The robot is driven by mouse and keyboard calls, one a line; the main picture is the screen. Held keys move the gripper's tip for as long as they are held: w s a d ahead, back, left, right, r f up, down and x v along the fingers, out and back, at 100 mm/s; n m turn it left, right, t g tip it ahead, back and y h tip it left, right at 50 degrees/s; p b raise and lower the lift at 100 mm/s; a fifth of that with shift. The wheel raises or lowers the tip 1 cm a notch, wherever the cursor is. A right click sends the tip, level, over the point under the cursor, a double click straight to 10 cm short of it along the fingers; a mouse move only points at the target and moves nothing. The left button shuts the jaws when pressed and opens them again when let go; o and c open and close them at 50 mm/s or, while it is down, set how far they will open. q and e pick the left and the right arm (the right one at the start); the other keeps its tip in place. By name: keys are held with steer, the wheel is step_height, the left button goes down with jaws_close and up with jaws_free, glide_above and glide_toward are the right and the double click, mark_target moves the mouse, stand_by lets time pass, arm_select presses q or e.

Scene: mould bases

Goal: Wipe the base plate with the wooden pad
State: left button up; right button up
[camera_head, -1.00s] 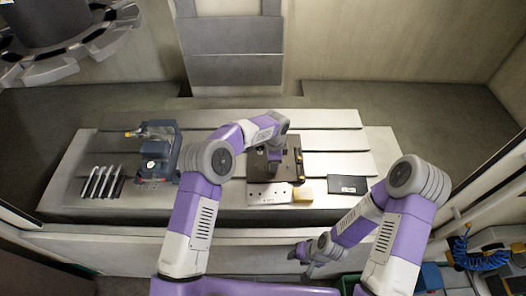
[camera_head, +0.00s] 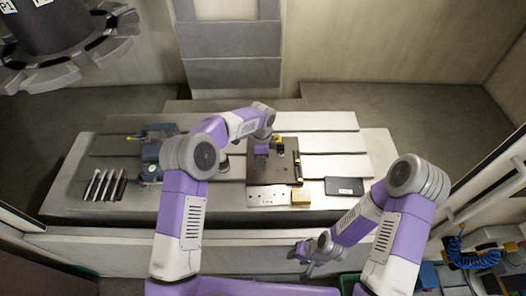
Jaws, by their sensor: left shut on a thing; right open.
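The base plate (camera_head: 258,175) is a dark brown square plate on the pale slotted table. My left gripper (camera_head: 261,157) is low over the plate's left and middle part, shut on what I take to be the wooden pad. The gripper hides most of that held thing, and I cannot tell whether it touches the plate. My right gripper (camera_head: 304,256) is open and empty in front of the table's front edge, well away from the plate.
Small yellow and black fittings (camera_head: 298,158) stand at the plate's right side. A silver strip (camera_head: 267,196), a tan block (camera_head: 301,198) and a black flat case (camera_head: 344,186) lie in front. A blue-grey device (camera_head: 152,155) and several slim tools (camera_head: 104,186) are left.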

arm_select(q)
steer(key=shift+r+p, duration=0.6)
steer(key=shift+r, duration=0.7)
